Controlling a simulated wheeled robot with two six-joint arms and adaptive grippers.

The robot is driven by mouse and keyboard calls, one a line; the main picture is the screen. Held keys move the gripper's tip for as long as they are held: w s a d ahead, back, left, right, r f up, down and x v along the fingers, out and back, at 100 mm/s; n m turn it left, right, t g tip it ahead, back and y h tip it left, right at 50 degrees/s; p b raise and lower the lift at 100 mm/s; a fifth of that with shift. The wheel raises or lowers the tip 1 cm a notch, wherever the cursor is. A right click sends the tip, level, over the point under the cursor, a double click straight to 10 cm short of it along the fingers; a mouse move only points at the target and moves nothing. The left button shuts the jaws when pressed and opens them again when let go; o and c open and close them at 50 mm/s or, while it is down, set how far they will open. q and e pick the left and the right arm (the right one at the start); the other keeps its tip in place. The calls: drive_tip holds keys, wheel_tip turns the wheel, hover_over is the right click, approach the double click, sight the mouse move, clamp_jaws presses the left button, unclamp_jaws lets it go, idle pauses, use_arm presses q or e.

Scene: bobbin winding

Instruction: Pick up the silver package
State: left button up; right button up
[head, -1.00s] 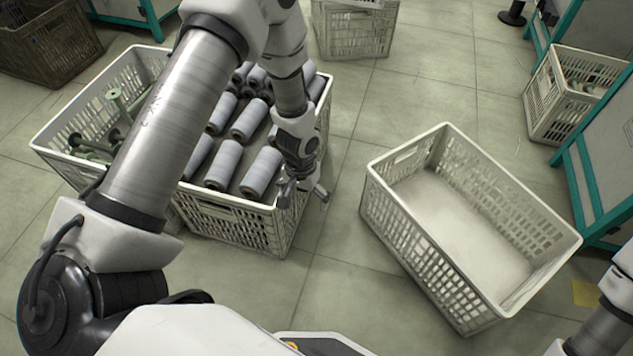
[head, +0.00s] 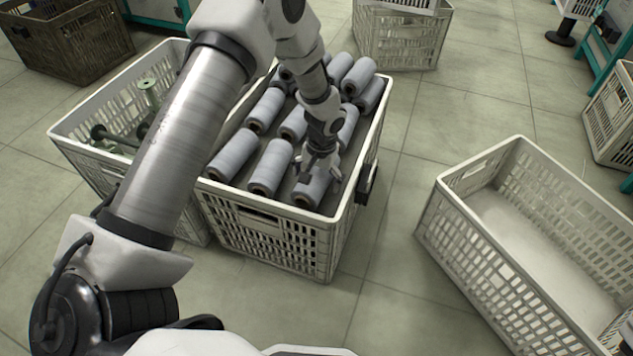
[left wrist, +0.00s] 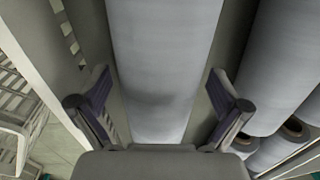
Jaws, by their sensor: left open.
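Several silver-grey wound packages (head: 269,166) lie in rows in a white crate. My left gripper (head: 319,170) is inside this crate at its near right corner, over one silver package (head: 310,190), which it partly hides. In the left wrist view, this silver package (left wrist: 162,65) runs lengthwise between the two open fingers of my left gripper (left wrist: 160,105). A finger stands on each side of it. I cannot tell whether they touch it.
The full crate (head: 262,228) has a wall close beside my left gripper. A crate with green spools (head: 72,137) stands to its left. An empty white crate (head: 457,232) stands on the right. Open floor (head: 395,180) lies between. More crates stand behind.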

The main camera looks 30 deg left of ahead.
use_arm(q)
drive_tip(key=shift+r, duration=0.1)
drive_tip(key=c, duration=1.4)
drive_tip(key=shift+r, duration=0.1)
drive_tip(key=shift+c, duration=0.2)
